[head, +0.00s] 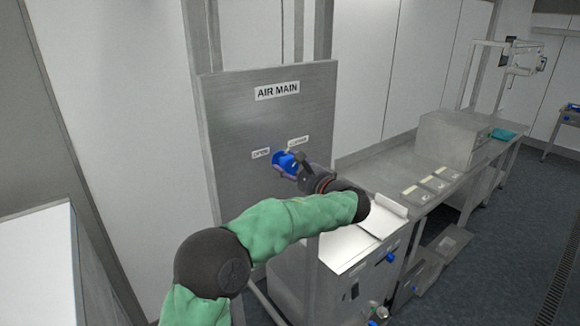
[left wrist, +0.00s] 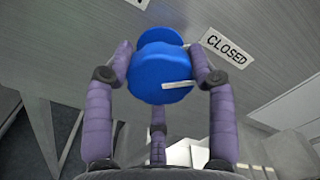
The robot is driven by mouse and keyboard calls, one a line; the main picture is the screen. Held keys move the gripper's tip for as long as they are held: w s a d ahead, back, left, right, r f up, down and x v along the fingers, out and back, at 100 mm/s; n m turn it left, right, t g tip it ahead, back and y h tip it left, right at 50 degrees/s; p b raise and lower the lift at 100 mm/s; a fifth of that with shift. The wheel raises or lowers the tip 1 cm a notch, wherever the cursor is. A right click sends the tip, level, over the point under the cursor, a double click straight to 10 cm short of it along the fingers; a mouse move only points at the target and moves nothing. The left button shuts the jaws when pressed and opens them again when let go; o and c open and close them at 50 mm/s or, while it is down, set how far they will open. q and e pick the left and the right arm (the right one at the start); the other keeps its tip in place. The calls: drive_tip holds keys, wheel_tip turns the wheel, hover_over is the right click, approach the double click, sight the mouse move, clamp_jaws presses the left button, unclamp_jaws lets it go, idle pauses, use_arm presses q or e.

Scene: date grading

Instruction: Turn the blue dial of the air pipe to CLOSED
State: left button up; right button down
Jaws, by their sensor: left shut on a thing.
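The blue dial (head: 282,158) is on the grey AIR MAIN panel (head: 240,115), between the OPEN label (head: 261,153) and the CLOSED label (head: 298,142). In the left wrist view the blue dial (left wrist: 158,72) fills the space between my purple fingers, and its white pointer mark points to the right, below the direction of the CLOSED label (left wrist: 226,48). My left gripper (head: 288,166) is shut on the dial; its fingers also show in the left wrist view (left wrist: 161,62). My right gripper is not in view.
A steel cabinet (head: 345,250) with a sloped top stands below and right of the panel. A long steel bench (head: 385,160) runs to the back right and carries a grey box (head: 450,143) and several small plates. Dark floor lies at the right.

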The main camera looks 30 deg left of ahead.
use_arm(q)
drive_tip(key=shift+r, duration=0.15)
drive_tip(key=o, duration=1)
drive_tip(key=shift+c, duration=0.2)
drive_tip(key=shift+o, duration=0.9)
drive_tip(key=shift+w, duration=0.1)
drive_tip(key=shift+d, duration=0.1)
drive_tip(key=v, duration=1.2)
drive_tip(key=shift+f, duration=0.25)
